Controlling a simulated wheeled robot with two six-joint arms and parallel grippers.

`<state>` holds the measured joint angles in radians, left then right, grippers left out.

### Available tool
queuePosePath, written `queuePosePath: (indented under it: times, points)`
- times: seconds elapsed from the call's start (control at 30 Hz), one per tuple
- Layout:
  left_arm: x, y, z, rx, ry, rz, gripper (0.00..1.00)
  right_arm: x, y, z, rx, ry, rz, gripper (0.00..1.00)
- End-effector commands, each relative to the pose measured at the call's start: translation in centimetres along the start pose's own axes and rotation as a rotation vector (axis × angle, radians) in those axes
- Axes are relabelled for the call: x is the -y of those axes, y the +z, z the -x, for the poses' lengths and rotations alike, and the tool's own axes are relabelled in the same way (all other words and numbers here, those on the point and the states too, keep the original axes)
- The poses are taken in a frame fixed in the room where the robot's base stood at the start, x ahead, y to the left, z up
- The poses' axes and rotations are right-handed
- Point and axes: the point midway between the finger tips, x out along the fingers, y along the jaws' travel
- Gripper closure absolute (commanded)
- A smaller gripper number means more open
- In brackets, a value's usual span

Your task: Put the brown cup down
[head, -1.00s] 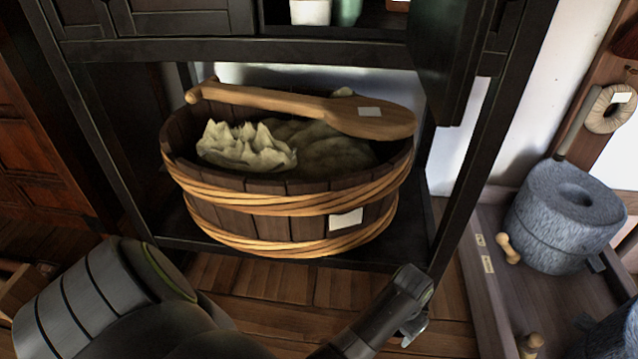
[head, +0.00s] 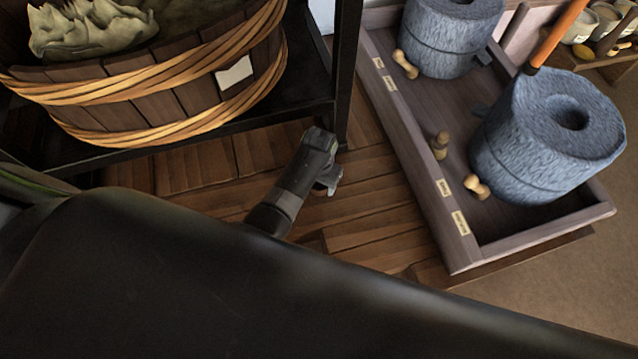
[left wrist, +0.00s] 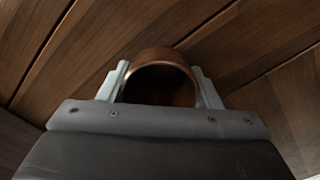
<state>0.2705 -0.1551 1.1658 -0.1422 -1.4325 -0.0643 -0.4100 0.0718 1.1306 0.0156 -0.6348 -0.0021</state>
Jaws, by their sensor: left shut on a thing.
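The brown cup (left wrist: 162,62) shows in the left wrist view as a round, coppery rim with a dark inside. It sits between the two fingers of my left gripper (left wrist: 163,88), which is shut on it. Wooden planks lie behind the cup. In the head view my left gripper (head: 328,184) is over the plank floor, close to the leg of the black stand. There the cup is hidden or too small to make out clearly. I cannot tell how far the cup is from the planks. My right gripper is not in view.
A wooden tub (head: 150,110) stands on the black stand's (head: 300,100) low shelf at left. A wooden tray (head: 425,185) at right holds two grey querns (head: 545,150) and wooden pegs (head: 440,145). Bare plank floor (head: 370,215) lies between. My dark arm link fills the foreground.

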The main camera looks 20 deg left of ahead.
Motion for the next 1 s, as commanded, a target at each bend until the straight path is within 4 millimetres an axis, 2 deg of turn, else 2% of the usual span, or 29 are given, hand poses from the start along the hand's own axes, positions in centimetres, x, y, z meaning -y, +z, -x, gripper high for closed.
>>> queuePosePath:
  times: [0.5,0.53,0.67,1.0]
  points:
    - [0.00,-0.02,-0.92,0.000,0.000,0.000,0.70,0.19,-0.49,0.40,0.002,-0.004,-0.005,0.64]
    - [0.00,-0.02,-0.85,0.000,0.000,0.000,0.38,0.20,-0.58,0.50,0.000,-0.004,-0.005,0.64]
    - [0.00,-0.02,-0.83,0.000,0.000,0.000,0.21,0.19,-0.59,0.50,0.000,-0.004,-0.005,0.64]
    - [-0.01,-0.02,-0.63,-0.001,0.000,0.000,0.20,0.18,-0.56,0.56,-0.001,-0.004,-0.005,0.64]
